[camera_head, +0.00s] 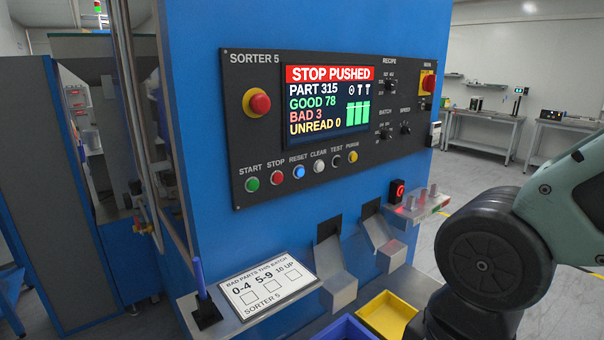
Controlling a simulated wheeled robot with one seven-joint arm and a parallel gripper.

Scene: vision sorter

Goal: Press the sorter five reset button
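The black control panel (222,140), labelled SORTER 5, is on the blue cabinet front in the head camera view. The reset button (299,172) is the blue, lit-looking one in the lower row, under the word RESET. Left of it are the green start button (252,184) and the red stop button (277,178). Right of it are the clear (319,166), test (337,160) and purge (353,157) controls. The screen (329,101) reads STOP PUSHED, part 315, good 78, bad 3, unread 0. My gripper is out of view; only part of my arm shows at the right.
A red emergency knob (260,103) on a yellow base is left of the screen. Below the panel, a ledge holds a batch card (268,285), an upright blue pen (199,276), chutes and a yellow bin (387,316). A red-lit device (397,191) is at the cabinet's right side.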

